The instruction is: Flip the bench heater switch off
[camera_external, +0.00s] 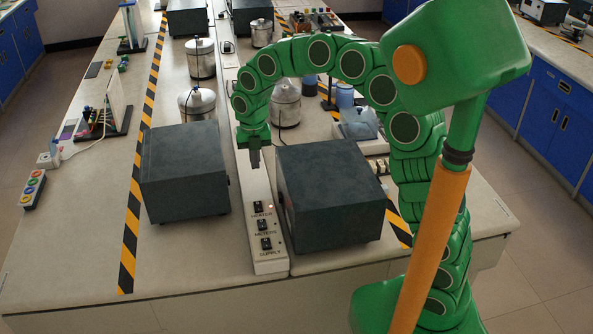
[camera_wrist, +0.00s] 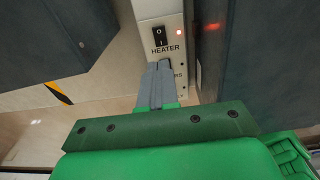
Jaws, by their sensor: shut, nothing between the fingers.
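The heater switch (camera_external: 258,206) is a black rocker at the top of a row of three on the white bench strip (camera_external: 268,262), labelled HEATER. It also shows in the wrist view (camera_wrist: 160,35), with white marks on it and a lit red lamp (camera_wrist: 179,32) beside it. I cannot tell which side of the rocker is pressed. My gripper (camera_external: 255,167) points down above the strip, beyond the heater switch in the outside view. In the wrist view its grey fingers (camera_wrist: 159,66) are shut and empty, overlapping the strip just below the HEATER label and partly hiding the METERS label.
The meters switch (camera_external: 262,225) and supply switch (camera_external: 265,243) sit nearer the bench's front edge. Dark boxes stand close on the left (camera_external: 184,170) and right (camera_external: 330,190) of the strip. Metal vessels (camera_external: 285,103) stand farther back.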

